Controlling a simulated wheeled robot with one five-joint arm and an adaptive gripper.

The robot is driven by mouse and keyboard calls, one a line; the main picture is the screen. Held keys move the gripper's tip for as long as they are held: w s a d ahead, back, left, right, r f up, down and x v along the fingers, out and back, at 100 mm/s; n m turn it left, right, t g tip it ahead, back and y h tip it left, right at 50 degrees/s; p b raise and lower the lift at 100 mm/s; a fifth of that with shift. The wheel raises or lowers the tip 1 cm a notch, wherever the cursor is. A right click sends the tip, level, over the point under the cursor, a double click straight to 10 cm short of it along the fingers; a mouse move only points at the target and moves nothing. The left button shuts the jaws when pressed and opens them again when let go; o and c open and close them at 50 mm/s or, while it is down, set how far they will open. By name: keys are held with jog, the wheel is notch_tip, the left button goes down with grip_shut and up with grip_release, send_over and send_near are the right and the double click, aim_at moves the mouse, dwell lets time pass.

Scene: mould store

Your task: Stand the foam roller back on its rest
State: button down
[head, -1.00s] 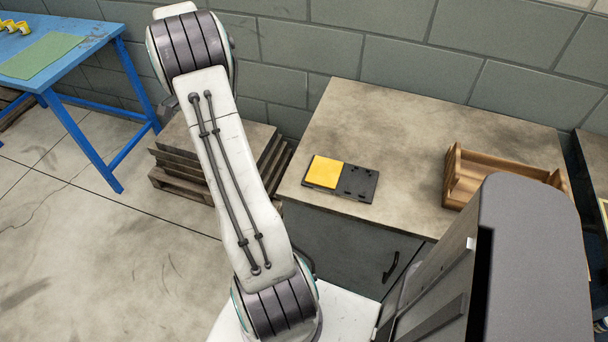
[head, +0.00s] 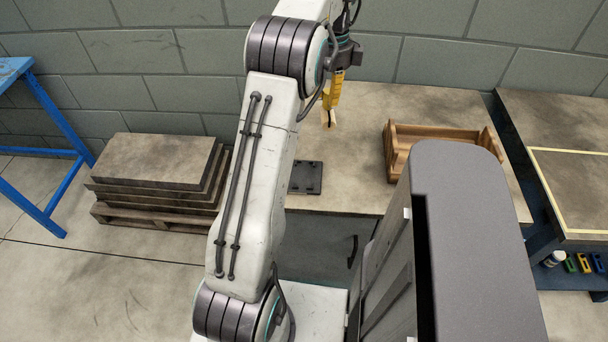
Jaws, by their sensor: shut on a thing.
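My gripper (head: 332,100) hangs fingers down above the back of the worktop, to the right of my raised arm. Its yellow fingers are shut on a small pale piece (head: 328,118) with a dark part in its middle. This piece may be the foam roller, but it is too small to be sure. A flat black plate (head: 306,178) lies on the worktop in front of my gripper and below it in the picture. My arm hides the plate's left part. Nothing I can clearly name as the roller's rest shows.
A wooden open holder (head: 444,134) stands on the worktop (head: 375,106), right of my gripper. Stacked slabs (head: 160,160) sit on a pallet at left. A blue table (head: 40,185) is far left. Another bench (head: 570,130) is at right. A block wall closes the back.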

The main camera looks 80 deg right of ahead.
jog(key=shift+m, duration=0.8)
jog(key=shift+w+a+f+p, duration=0.75)
jog(key=shift+a+f+p, duration=0.1)
jog(key=shift+a+f, duration=0.85)
jog(key=shift+w+a+f+p, duration=0.75)
jog(key=shift+a+f, duration=0.7)
jog(key=shift+f, duration=0.4)
jog(key=shift+w+a+f+p, duration=0.7)
jog(key=shift+a+f+p, duration=0.2)
jog(key=shift+a+f, duration=0.8)
jog(key=shift+d+f, duration=0.1)
jog(key=shift+f, duration=0.1)
jog(key=c, duration=1.1)
grip_release()
jog(key=shift+r, duration=0.1)
